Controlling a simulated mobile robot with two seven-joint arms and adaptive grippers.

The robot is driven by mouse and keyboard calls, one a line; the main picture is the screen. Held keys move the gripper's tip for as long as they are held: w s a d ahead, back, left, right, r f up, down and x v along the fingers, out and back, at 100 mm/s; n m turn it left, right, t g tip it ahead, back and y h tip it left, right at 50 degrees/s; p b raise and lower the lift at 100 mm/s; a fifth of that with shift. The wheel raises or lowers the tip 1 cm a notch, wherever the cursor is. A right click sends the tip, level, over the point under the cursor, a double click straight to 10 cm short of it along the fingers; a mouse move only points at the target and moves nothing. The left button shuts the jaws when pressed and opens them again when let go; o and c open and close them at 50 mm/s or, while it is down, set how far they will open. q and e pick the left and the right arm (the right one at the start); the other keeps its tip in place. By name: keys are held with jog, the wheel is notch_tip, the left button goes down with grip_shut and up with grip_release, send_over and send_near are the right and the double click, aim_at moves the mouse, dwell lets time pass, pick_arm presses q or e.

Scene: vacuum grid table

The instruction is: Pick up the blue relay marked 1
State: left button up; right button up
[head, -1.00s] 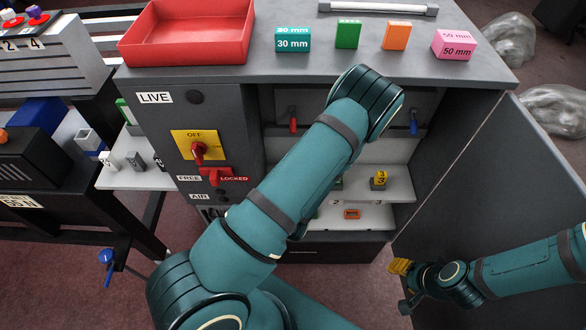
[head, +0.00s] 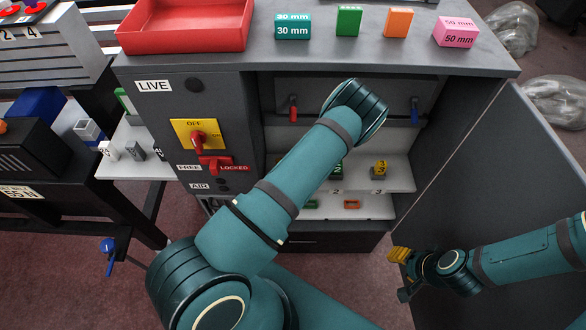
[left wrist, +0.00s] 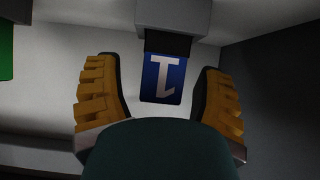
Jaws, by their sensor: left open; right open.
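The blue relay marked 1 (left wrist: 160,88) shows in the left wrist view, below a grey block (left wrist: 173,16). Its white numeral looks upside down there. My left gripper (left wrist: 155,72) is open, with one ribbed yellow finger on each side of the relay. Gaps show between the fingers and the relay, and the dark palm is below it. In the head view, the left gripper and this relay are hidden behind my left arm at the cabinet. My right gripper (head: 399,256) is at the lower right, beside the open cabinet door, with nothing visible in it.
A yellow relay marked 3 (head: 379,168) stands on the cabinet shelf (head: 400,178). Red (head: 293,108) and blue (head: 414,109) levers hang above. The door (head: 490,175) bounds the right. Something green (left wrist: 6,50) is at the wrist view's left.

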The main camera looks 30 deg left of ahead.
pick_arm(q)
jog(key=shift+w+a+f, duration=0.25)
jog(key=shift+w+f, duration=0.05)
jog(key=shift+w, duration=0.05)
grip_shut()
jog(key=shift+r, duration=0.15)
